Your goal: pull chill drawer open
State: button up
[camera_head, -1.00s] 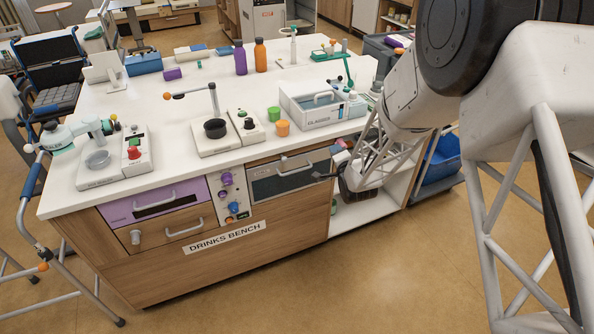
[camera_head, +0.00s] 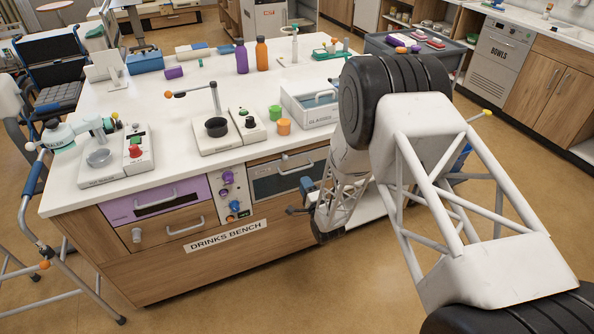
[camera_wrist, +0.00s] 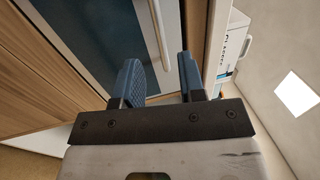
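A grey drawer with a dark glass-like front (camera_head: 270,186) is set in the bench's front, and it looks shut. I cannot read a label marking it as the chill drawer. Its pale bar handle (camera_head: 296,168) runs along the top and also shows in the wrist view (camera_wrist: 159,35). My gripper (camera_head: 300,198) is in front of this drawer's right part, below the handle. In the wrist view my gripper (camera_wrist: 160,78) has its blue fingers apart with nothing held. The handle appears beyond the fingertips, and I see no contact.
A purple-fronted drawer (camera_head: 118,212) and a wooden drawer (camera_head: 165,231) are at the bench's left. Knobs on a panel (camera_head: 229,181) sit beside the grey drawer. A white box (camera_head: 308,110) stands on the worktop above. The floor before the bench is clear.

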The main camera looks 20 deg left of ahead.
aim_at(297, 170)
jog(key=shift+w, duration=0.1)
jog(key=shift+x, duration=3.85)
grip_shut()
